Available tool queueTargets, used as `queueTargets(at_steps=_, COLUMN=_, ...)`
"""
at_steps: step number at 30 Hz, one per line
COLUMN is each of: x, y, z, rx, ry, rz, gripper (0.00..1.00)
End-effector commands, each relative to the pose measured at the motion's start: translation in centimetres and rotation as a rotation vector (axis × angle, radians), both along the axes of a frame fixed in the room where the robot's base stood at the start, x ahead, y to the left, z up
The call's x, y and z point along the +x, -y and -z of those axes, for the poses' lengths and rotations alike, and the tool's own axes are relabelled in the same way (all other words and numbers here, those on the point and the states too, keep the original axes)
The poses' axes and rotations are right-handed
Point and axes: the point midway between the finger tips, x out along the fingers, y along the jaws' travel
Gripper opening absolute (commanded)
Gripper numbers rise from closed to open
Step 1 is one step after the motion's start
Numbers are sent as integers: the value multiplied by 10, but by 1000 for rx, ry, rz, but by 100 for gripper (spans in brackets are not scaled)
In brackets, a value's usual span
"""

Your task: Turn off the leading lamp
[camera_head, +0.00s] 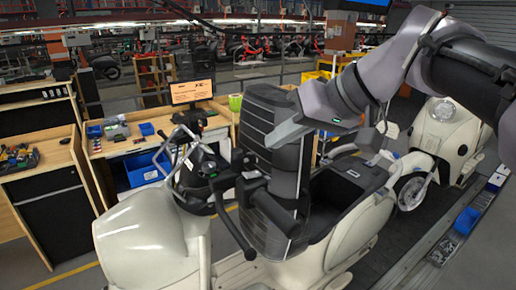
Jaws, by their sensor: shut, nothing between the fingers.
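A cream scooter (140,237) stands at the front, its nose toward the left. Its handlebar and dark dash (205,165) show at the middle left, with small green marks. No lit lamp can be made out on it. A second cream scooter (440,130) stands behind at the right, partly covered by my arm. My arm reaches in from the upper right and bends down over the front scooter.
A wooden bench (122,148) with a blue bin (145,168) and a monitor (191,91) stands behind the front scooter. Another bench with tools (22,160) is at the left. A metal rail holds a blue tray (467,221) at the right. Bare floor shows at lower left.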

Motion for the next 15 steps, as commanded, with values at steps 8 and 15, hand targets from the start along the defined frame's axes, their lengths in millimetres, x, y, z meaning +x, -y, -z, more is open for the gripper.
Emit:
queueTargets(at_steps=8, x=18, y=-33, z=43, rx=1, ry=-2, rz=-1, gripper=0)
queueTargets(at_steps=15, x=12, y=-40, z=66, rx=-1, ry=-1, rz=0, gripper=0)
